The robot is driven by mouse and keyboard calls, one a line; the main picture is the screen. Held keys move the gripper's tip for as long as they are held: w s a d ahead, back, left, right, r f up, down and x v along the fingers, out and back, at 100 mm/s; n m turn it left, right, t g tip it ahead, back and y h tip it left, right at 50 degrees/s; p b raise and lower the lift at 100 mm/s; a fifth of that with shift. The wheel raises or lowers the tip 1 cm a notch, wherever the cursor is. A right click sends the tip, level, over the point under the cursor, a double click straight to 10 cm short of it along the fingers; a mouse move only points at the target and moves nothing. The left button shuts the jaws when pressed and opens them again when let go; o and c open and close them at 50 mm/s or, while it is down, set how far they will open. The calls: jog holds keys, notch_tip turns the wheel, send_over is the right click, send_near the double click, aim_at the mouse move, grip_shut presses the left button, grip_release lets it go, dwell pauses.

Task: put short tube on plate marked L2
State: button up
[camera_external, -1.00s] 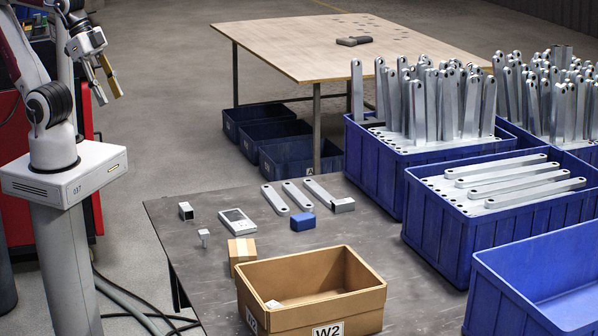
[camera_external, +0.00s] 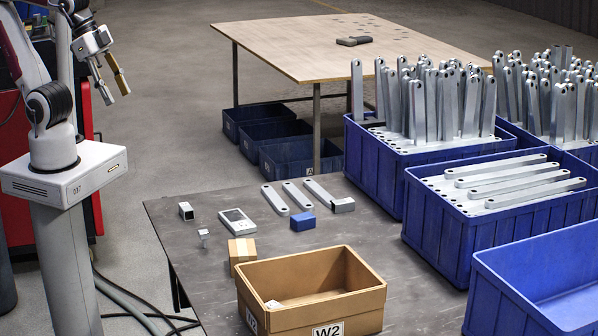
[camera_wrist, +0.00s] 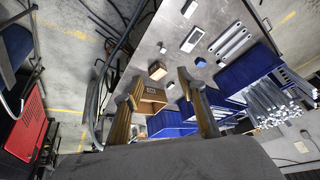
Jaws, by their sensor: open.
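The short tube is most likely the small square metal tube (camera_external: 186,211) on the grey table's left part; a small pale block (camera_wrist: 188,8) at the top of the wrist view looks like it. Three flat metal plates lie side by side: left (camera_external: 274,199), middle (camera_external: 298,195) and right (camera_external: 320,192). The right one has a block-like piece at its near end. I can read no L2 mark on any of them. My gripper (camera_external: 116,97) is open and empty, high up left of the table, well away from tube and plates. Its fingers also show in the wrist view (camera_wrist: 159,76).
Near the tube are a grey handheld device (camera_external: 237,221), a small bolt-like part (camera_external: 204,236), a cardboard block (camera_external: 242,251) and a blue block (camera_external: 302,222). An open W2 carton (camera_external: 311,293) stands in front. Blue crates (camera_external: 478,235) of brackets fill the right.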

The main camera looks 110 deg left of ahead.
jog(key=w+a+f+m+g+y, duration=0.15)
jog(key=w+a+m+y, duration=0.45)
jog(key=w+a, duration=0.8)
jog(key=w+a+f+m+g+y, duration=0.1)
jog(key=w+a+f+m+y, duration=0.3)
jog(key=w+a, duration=1)
jog(key=w+a+f+m+t, duration=0.35)
jog(key=w+f+m, duration=0.25)
jog(key=f, duration=0.3)
jog(key=w+a+f+m+t, duration=0.2)
jog(key=w+a+f+m, duration=0.2)
jog(key=w+f+m, duration=0.45)
jog(key=m+t+h, duration=0.1)
jog(key=m, duration=0.1)
send_near(343, 206)
jog(key=a+r, duration=0.2)
jog(key=a, duration=0.1)
jog(key=shift+w+a+r, duration=0.1)
jog(key=shift+w+a, duration=0.15)
jog(key=shift+w+d+f+h, duration=0.15)
jog(key=shift+f+h, duration=0.15)
jog(key=shift+f, duration=0.2)
jog(key=shift+x, duration=1.25)
